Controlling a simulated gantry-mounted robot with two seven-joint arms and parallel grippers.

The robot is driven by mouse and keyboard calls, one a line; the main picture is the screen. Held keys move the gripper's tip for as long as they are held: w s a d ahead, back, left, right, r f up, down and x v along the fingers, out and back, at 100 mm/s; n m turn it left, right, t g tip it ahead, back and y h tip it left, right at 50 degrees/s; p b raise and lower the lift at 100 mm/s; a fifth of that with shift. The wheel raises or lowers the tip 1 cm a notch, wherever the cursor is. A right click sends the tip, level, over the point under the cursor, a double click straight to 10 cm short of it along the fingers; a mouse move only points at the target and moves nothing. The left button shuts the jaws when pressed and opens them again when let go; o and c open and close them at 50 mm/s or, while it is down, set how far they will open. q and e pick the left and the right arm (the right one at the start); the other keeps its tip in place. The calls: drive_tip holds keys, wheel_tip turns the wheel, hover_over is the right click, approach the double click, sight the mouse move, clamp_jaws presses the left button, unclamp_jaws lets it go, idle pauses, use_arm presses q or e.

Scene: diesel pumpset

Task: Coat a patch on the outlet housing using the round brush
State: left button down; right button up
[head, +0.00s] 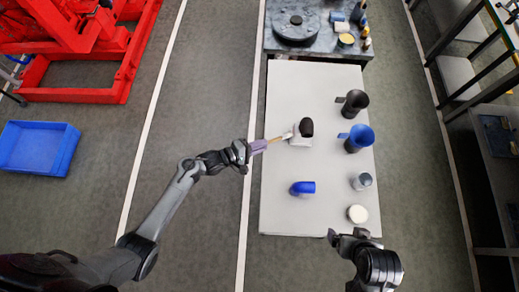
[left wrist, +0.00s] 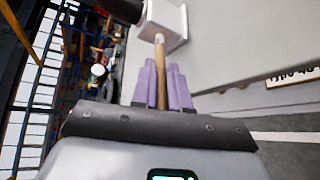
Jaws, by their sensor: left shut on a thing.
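My left gripper (head: 259,146), with purple fingers, is shut on the wooden handle of the round brush (head: 277,139). The brush points right, its pale tip at the left side of a white housing with a black round mouth (head: 300,138), which I take as the outlet housing. In the left wrist view the brush (left wrist: 161,70) runs from between the purple fingers to the white housing (left wrist: 172,22). The tip looks touching or very close; I cannot tell which. No coated patch can be made out. My right gripper (head: 335,236) is near the table's front edge, its jaws unclear.
The white table (head: 285,215) also bears a blue elbow (head: 302,188), black (head: 354,103) and blue (head: 357,138) funnel-like parts, a grey cup (head: 361,181) and a white-topped round pot (head: 357,214). A grey bench (head: 275,45) adjoins behind. A blue crate (head: 38,147) lies left.

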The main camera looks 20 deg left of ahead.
use_arm(q)
drive_tip(key=p, duration=0.2)
drive_tip(key=r+p, duration=0.1)
drive_tip(key=shift+w+p, duration=0.25)
drive_tip(key=shift+p, duration=0.1)
drive_tip(key=s+p, duration=0.2)
drive_tip(key=s, duration=0.1)
drive_tip(key=shift+d, duration=0.4)
idle(1.1)
drive_tip(key=shift+a, duration=0.15)
